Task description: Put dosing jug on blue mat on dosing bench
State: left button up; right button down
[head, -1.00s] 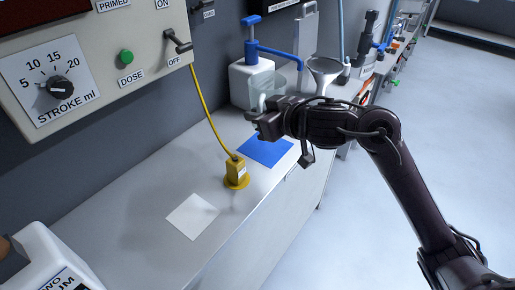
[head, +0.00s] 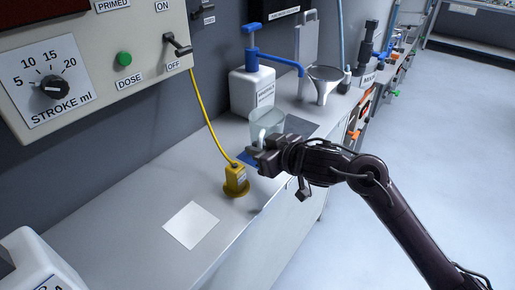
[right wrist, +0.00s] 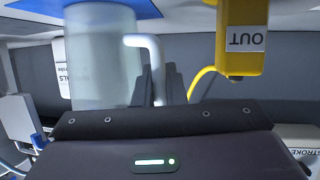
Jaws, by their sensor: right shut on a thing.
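The dosing jug (head: 266,126) is a clear, pale cup with a white handle, upright over the blue mat (head: 248,160). My right gripper (head: 264,152) is shut on the jug's handle (right wrist: 150,62). In the right wrist view, which is upside down, the jug (right wrist: 98,60) has its base at the blue mat (right wrist: 135,9). I cannot tell whether the base touches the mat. The jug and gripper hide much of the mat in the head view. My left gripper is not in view.
A yellow OUT box (head: 236,180) stands close beside the mat. A white sheet (head: 191,225) lies nearer on the bench. Behind are a white container with a blue pump (head: 252,88), a funnel (head: 325,78) and a dark grey patch (head: 302,127).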

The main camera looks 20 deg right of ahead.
jog(key=c, duration=1.5)
grip_release()
jog(key=shift+f, duration=0.1)
jog(key=shift+r, duration=0.3)
jog(key=p+v, duration=0.1)
jog(key=v, duration=1.1)
